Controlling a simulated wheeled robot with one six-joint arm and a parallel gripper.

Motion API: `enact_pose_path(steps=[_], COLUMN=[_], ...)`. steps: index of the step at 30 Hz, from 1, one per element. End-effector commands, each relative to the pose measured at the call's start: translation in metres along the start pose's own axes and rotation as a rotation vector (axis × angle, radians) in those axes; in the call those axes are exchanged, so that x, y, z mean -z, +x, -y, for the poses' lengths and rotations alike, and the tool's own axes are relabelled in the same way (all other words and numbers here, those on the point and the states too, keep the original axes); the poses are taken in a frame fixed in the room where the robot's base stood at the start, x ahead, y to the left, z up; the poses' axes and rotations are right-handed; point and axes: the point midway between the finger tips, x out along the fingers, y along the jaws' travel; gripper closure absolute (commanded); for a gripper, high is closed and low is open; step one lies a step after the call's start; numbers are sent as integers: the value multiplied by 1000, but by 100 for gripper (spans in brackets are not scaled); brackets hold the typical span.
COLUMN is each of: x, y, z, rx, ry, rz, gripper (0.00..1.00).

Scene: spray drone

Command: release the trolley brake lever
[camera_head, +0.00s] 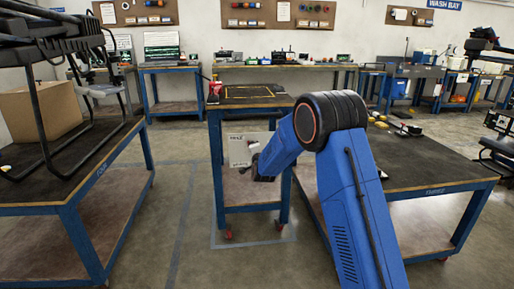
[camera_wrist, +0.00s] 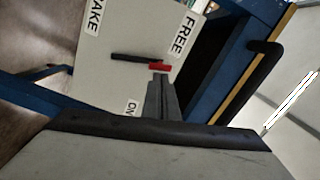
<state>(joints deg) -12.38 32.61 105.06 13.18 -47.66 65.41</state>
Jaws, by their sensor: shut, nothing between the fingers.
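The blue trolley (camera_head: 213,150) stands in the middle of the head view, with a pale panel (camera_head: 236,150) on its front. In the wrist view the panel (camera_wrist: 110,75) carries a partly cut-off label ending in "AKE", a "FREE" label (camera_wrist: 184,36) and a partly hidden label that seems to read "ON" (camera_wrist: 131,108). The black brake lever (camera_wrist: 132,58) has a red tip, which lies beside the "FREE" label. My gripper (camera_wrist: 160,80) is shut and empty, its fingertips right by the red tip; I cannot tell whether they touch. In the head view my gripper (camera_head: 264,177) is at the panel's right side.
A black bent handle (camera_wrist: 262,65) sticks out at the right in the wrist view. A workbench (camera_head: 425,172) stands close on the right. Another bench (camera_head: 68,205) with a cardboard box (camera_head: 38,108) stands on the left. The floor between the left bench and trolley is clear.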

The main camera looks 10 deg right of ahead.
Motion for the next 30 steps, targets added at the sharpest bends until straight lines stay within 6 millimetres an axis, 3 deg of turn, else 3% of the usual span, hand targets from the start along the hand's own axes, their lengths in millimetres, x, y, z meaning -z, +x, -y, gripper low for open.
enact_pose_path(steps=[12, 30], x=[-9, -7], y=[0, 3], z=[1, 4], rx=[1, 1], ry=[2, 3], rz=[1, 3], gripper=[100, 100])
